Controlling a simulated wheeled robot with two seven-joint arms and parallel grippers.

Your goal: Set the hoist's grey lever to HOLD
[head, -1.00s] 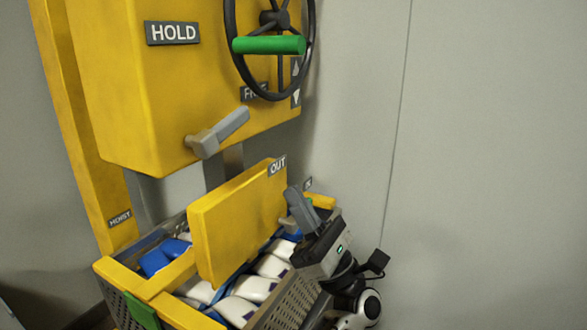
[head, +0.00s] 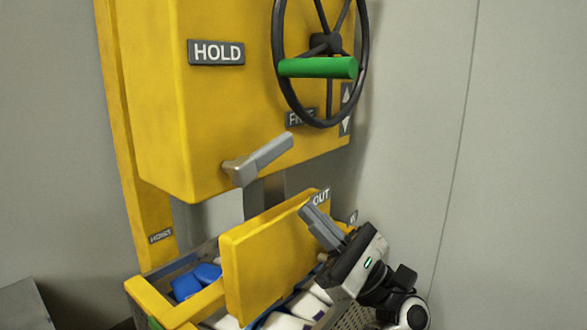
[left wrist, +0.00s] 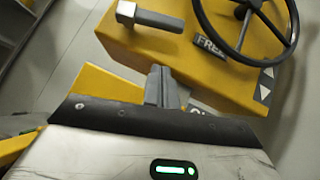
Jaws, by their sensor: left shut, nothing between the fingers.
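The grey lever (head: 258,160) sits low on the front of the yellow hoist box (head: 160,120). Its free end points up and right, towards the FREE label (head: 301,117). The HOLD label (head: 217,52) is higher, above the lever's pivot. My left gripper (head: 306,212) is shut and empty, below and right of the lever, in front of the yellow OUT panel (head: 265,260), with a gap to the lever. In the left wrist view the shut fingers (left wrist: 160,80) point towards the hoist box, and the lever (left wrist: 150,18) lies beyond them. My right gripper is not in view.
A black handwheel (head: 279,60) with a green handle (head: 318,67) is on the hoist box, above and right of the lever. Below is a basket with a yellow rim (head: 150,300), holding white and blue packs. Grey wall is at the right.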

